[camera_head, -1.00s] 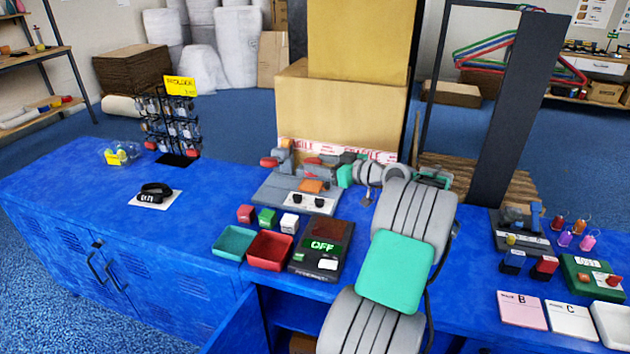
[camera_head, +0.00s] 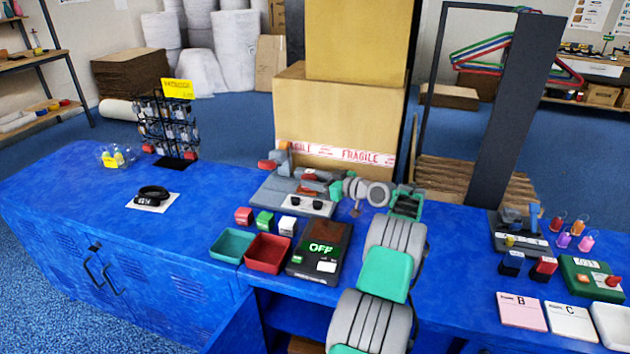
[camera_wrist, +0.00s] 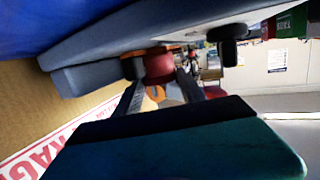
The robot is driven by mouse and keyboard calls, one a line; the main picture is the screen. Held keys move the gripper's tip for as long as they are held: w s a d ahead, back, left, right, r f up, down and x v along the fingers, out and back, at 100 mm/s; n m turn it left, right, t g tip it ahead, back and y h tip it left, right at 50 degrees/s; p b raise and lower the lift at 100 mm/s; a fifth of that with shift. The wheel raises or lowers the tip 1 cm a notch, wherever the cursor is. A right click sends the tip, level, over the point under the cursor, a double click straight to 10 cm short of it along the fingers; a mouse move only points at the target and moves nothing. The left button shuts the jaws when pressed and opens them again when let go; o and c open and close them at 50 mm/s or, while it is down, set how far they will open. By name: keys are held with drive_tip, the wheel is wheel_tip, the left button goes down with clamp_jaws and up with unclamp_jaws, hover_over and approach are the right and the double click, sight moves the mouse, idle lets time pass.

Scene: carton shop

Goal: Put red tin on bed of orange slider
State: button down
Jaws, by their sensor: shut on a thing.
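The red tin (camera_wrist: 159,68) is between the two dark fingers of my gripper (camera_wrist: 162,82) in the wrist view. In the head view my gripper (camera_head: 322,181) and the red tin (camera_head: 311,175) are small and partly hidden, just above the orange slider. The orange bed (camera_head: 306,192) sits on a grey machine (camera_head: 268,193) at the back of the counter. In the wrist view an orange edge (camera_wrist: 160,48) shows right at the tin's end. I cannot tell whether the tin touches the bed.
Teal (camera_head: 231,243) and red (camera_head: 267,253) trays and a dark device reading OFF (camera_head: 320,252) are nearer. Large cartons (camera_head: 335,115) rise behind.

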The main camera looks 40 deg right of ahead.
drive_tip(key=shift+f, duration=0.2)
drive_tip(key=c, duration=0.7)
unclamp_jaws()
drive_tip(key=shift+r, duration=0.1)
